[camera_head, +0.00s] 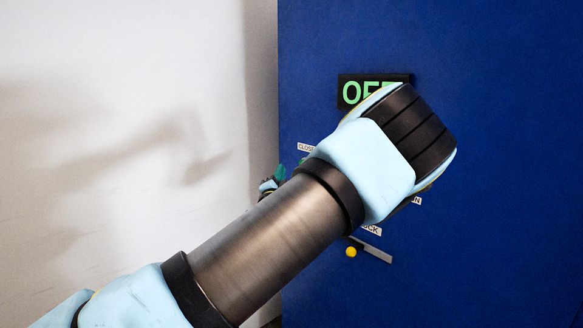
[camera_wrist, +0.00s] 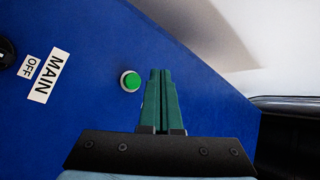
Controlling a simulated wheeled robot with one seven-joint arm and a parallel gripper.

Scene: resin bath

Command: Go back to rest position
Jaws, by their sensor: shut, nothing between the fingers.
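My gripper (camera_wrist: 160,76) shows in the wrist view with its two green fingers side by side, shut and with nothing between them. In the wrist view the fingers appear beside a green round button (camera_wrist: 130,81) on the blue panel; I cannot tell how far off the panel they are. In the head view my arm reaches from the lower left across the blue panel (camera_head: 500,230). Only a small green bit of the gripper (camera_head: 281,173) shows there, at the panel's left edge behind my arm.
A display (camera_head: 350,92) on the panel shows green letters, partly hidden by my arm. A yellow knob (camera_head: 351,252) sits below it by a grey strip. The wrist view shows a "MAIN" label (camera_wrist: 50,76), an "OFF" label (camera_wrist: 29,66) and a black knob (camera_wrist: 6,48). A white wall (camera_head: 110,80) stands left.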

